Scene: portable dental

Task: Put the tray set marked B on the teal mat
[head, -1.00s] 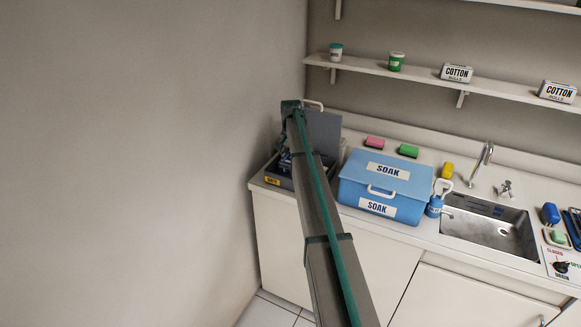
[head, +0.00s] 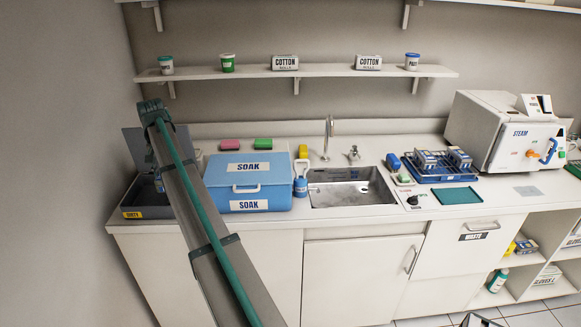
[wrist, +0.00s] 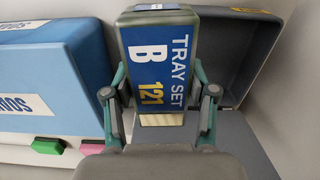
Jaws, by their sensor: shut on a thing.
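The tray set marked B (wrist: 152,65) fills the middle of the wrist view. It is a grey-green pack with a blue label reading TRAY SET B 121. My gripper (wrist: 160,100) is shut on it, one finger on each side. The box's lid stands open. The teal mat (head: 457,196) lies bare on the counter, right of the sink and in front of a blue rack.
A blue SOAK box (head: 248,183) stands just right of the DIRTY box. The sink (head: 350,188), tap (head: 328,138) and blue rack (head: 440,174) with packs lie between there and the STEAM unit (head: 510,130). A shelf (head: 300,72) with jars and cotton boxes runs above.

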